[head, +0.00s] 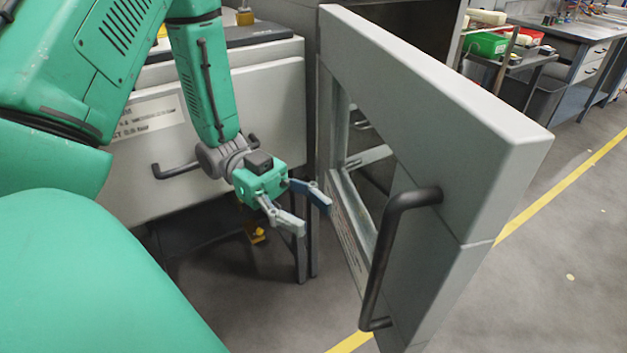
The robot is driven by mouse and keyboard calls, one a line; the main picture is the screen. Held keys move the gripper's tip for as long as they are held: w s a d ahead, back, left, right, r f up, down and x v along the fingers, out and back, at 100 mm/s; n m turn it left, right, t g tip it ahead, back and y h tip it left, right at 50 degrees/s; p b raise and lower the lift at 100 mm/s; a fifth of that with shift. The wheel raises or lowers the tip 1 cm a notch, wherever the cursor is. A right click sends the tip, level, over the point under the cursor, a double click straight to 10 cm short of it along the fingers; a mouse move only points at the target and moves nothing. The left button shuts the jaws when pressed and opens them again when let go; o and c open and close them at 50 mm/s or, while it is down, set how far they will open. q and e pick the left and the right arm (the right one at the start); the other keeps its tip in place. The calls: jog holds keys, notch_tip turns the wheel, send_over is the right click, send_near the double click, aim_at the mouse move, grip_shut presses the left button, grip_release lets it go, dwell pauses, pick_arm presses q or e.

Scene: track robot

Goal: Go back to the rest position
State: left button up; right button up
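My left gripper (312,213) hangs at the end of the green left arm, left of the middle of the head view. Its two fingers are spread apart with nothing between them. It is in front of the gap between a grey cabinet and an open door, and I see no contact with either. My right gripper is not in the head view.
The grey door (455,130) with a window and a dark bar handle (378,262) stands open at the right. A light grey cabinet (250,115) with a handle is behind my arm. A workbench (560,28) and a cart (510,58) stand far right. Floor (540,300) right of the door is clear.

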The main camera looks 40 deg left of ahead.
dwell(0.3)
pick_arm(q)
jog(key=shift+w, duration=0.1)
jog(key=w+d+f+n+t+y+p, duration=0.3)
jog(key=w+f+n+t+y+p, duration=0.35)
jog(key=f+n+y, duration=0.35)
jog(key=s+a+f+n+g+y+p, duration=0.2)
jog(key=s+f+n+g+y+p, duration=0.15)
jog(key=s, duration=0.45)
jog(key=s+a+f+n+g+y+p, duration=0.25)
jog(key=s+f+n+y, duration=0.2)
jog(key=s, duration=0.35)
jog(key=shift+m, duration=0.3)
notch_tip(320, 180, down, 5)
jog(key=b, duration=0.4)
jog(key=shift+a+r, duration=0.1)
